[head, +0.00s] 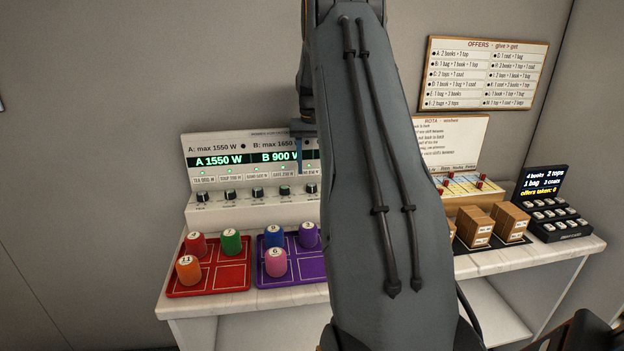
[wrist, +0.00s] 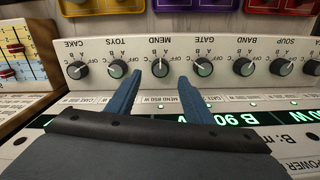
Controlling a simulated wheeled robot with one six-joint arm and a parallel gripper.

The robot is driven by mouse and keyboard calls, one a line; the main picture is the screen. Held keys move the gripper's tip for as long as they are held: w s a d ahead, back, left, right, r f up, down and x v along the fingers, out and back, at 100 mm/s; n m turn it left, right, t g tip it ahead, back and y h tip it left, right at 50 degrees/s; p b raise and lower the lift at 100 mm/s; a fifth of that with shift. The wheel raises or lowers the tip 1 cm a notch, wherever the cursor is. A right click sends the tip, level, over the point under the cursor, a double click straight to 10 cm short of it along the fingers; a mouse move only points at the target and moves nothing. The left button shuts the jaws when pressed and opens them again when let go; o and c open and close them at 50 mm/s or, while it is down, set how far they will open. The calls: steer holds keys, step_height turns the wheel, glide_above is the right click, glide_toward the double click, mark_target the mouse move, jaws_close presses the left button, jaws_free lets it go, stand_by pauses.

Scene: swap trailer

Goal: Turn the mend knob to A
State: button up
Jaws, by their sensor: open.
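The mend knob (wrist: 160,68) is a small black dial on the white sloped panel, seen upside down in the wrist view under its MEND label. Its pointer is too small to read surely. In the head view the mend knob (head: 312,188) shows beside my arm's edge. My gripper (wrist: 161,77) is open, its two blue fingers apart, with the mend knob between and just beyond the tips in the picture. No contact shows. In the head view one blue finger (head: 298,155) shows in front of the display; my arm hides the panel's right part.
The gate knob (wrist: 203,67) and toys knob (wrist: 118,69) flank the mend knob closely. The display (head: 220,160) reads A 1550 W and B 900-something. Red (head: 235,279) and purple (head: 290,278) trays with numbered pegs lie in front. A slider board (wrist: 22,55) stands beside the panel.

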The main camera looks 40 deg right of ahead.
mark_target(311, 185)
steer(key=shift+f+p, duration=0.7)
steer(key=shift+f, duration=2.2)
